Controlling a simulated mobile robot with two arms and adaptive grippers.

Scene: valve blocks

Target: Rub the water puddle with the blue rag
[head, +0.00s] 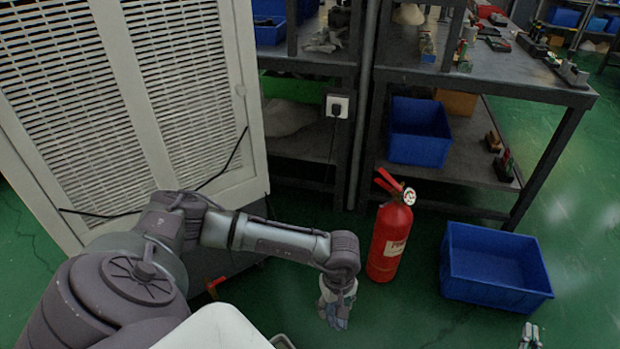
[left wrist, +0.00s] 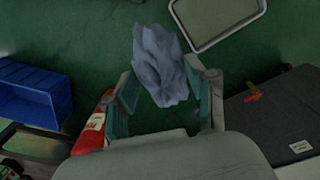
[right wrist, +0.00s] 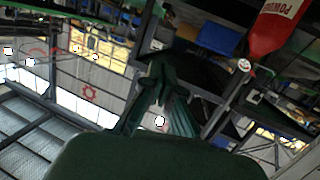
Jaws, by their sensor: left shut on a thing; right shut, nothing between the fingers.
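My left gripper (head: 338,300) points down over the green floor, left of the fire extinguisher. It is shut on the blue rag (left wrist: 160,65), a crumpled grey-blue cloth between and beyond the two fingers (left wrist: 168,92) in the left wrist view. Only a small part of the rag shows at the fingertips in the head view. I cannot tell whether the rag touches the floor. I cannot clearly make out the water puddle in any view. My right gripper (head: 530,336) is at the bottom right of the head view, shut and empty; the right wrist view shows its fingers (right wrist: 160,98) together.
A red fire extinguisher (head: 390,235) stands close to the right of my left gripper. A blue crate (head: 497,299) sits on the floor further right. A metal workbench (head: 490,68) stands behind, and a white vented cabinet (head: 222,190) is at left. Open floor lies in front of the crate.

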